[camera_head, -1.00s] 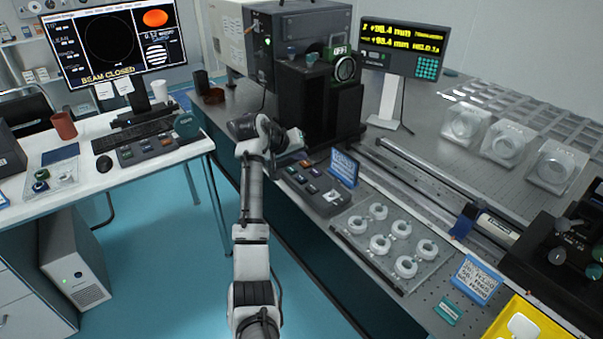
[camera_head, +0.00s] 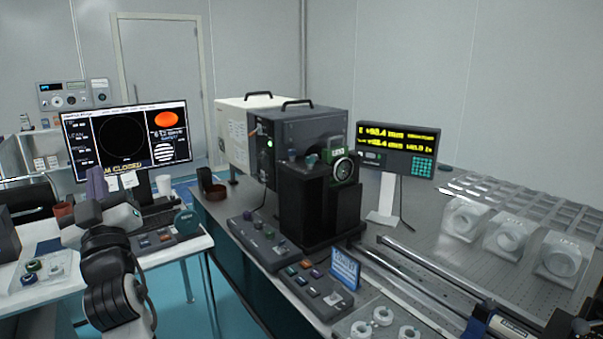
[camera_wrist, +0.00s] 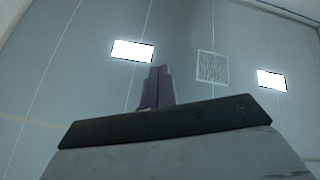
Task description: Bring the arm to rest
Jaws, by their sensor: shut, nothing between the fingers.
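My gripper (camera_head: 96,182) is in the left part of the head view, with its purple fingers pointing up in front of the monitor (camera_head: 128,140). My arm is bent, and its dark and white links stand in front of the white desk. In the wrist view the purple fingers (camera_wrist: 157,88) are together and empty, against the grey wall and ceiling lights. Nothing touches the fingers in either view.
The optical table (camera_head: 450,225) on the right carries a black instrument (camera_head: 315,190), a yellow-lettered readout (camera_head: 397,148) and several clear-cased rings. A control box (camera_head: 310,288) lies near its edge. The white desk (camera_head: 180,252) is close behind my arm.

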